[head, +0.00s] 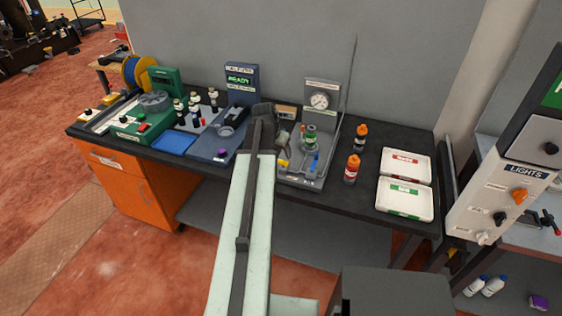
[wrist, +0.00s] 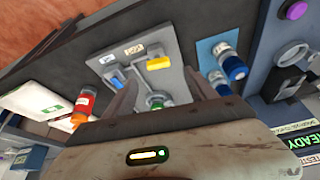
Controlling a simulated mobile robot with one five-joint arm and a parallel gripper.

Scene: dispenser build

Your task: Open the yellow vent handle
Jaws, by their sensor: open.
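The yellow vent handle (wrist: 160,63) lies on the grey plate of the gauge station (wrist: 128,62). In the head view the yellow handle (head: 284,162) shows just right of my arm, partly hidden by it. A blue handle (wrist: 117,78) sits beside it, also seen in the head view (head: 315,160). A green canister (head: 310,137) stands on the station below the gauge (head: 320,100). My gripper (wrist: 162,78) is open and empty, its two fingers spread over the station with the yellow handle between and beyond them. In the head view its fingertips are hard to make out.
Orange bottles (head: 352,168) and white boxes (head: 405,198) stand right of the station. The blue-grey READY unit (head: 241,80) and small bottles (head: 194,106) stand to the left.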

